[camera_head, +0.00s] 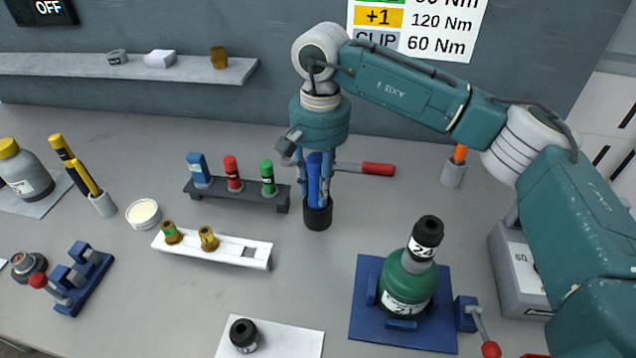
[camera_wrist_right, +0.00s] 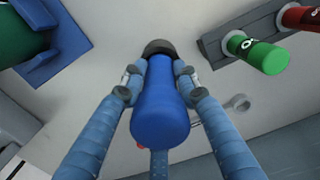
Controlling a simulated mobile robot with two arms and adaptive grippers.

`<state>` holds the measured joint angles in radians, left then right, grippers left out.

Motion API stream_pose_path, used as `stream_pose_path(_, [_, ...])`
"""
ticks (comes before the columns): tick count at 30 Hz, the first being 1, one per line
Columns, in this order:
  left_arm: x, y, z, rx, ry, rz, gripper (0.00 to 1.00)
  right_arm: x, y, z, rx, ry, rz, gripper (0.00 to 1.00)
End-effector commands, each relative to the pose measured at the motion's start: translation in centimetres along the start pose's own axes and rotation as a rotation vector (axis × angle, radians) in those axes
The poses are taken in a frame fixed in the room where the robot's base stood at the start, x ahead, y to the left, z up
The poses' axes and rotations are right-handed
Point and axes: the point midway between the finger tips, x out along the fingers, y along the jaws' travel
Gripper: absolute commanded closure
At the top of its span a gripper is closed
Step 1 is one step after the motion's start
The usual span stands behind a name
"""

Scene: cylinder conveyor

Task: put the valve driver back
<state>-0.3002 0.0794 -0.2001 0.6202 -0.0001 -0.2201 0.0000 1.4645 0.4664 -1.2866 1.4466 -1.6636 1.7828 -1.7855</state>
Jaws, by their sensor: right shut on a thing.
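My right gripper (camera_head: 316,185) points down and is shut on the valve driver, which has a blue handle (camera_head: 315,178). The handle (camera_wrist_right: 160,108) fills the space between the fingers in the right wrist view. A black cylindrical part (camera_head: 318,213) is at the lower end of the handle; I cannot tell whether it is the driver's socket or a holder around it, or whether it touches the table. The driver is about upright, just right of the dark rack (camera_head: 237,190). My left gripper is not in view.
The rack holds blue, red and green pieces. A red-handled tool (camera_head: 378,169) lies behind the gripper. A green bottle (camera_head: 405,285) sits on a blue fixture (camera_head: 368,335). A white tray (camera_head: 225,250) holds two brass fittings.

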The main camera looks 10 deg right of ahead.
Motion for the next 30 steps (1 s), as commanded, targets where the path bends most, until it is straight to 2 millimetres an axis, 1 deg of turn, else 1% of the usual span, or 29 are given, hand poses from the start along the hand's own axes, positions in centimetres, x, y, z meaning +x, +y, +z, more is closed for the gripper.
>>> stream_pose_path(6, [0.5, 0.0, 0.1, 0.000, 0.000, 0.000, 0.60, 0.4, 0.0, -0.1, 0.000, 0.002, -0.002, 1.00])
stream_pose_path(7, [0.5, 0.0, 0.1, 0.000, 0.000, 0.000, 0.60, 0.4, 0.0, -0.1, 0.000, 0.002, -0.003, 0.68])
stream_pose_path(10, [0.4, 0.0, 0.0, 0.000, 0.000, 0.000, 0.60, 0.3, 0.0, -0.1, 0.000, 0.002, -0.002, 0.48])
stream_pose_path(20, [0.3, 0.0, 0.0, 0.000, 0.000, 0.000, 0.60, 0.5, 0.1, 0.0, 0.000, -0.001, 0.002, 0.48])
stream_pose_path(23, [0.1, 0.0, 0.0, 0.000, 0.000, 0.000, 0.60, 0.1, 0.0, 0.0, 0.000, 0.000, 0.001, 0.48])
stream_pose_path(30, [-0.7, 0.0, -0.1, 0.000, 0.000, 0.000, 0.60, -1.7, 0.0, 0.1, 0.000, 0.000, 0.000, 0.48])
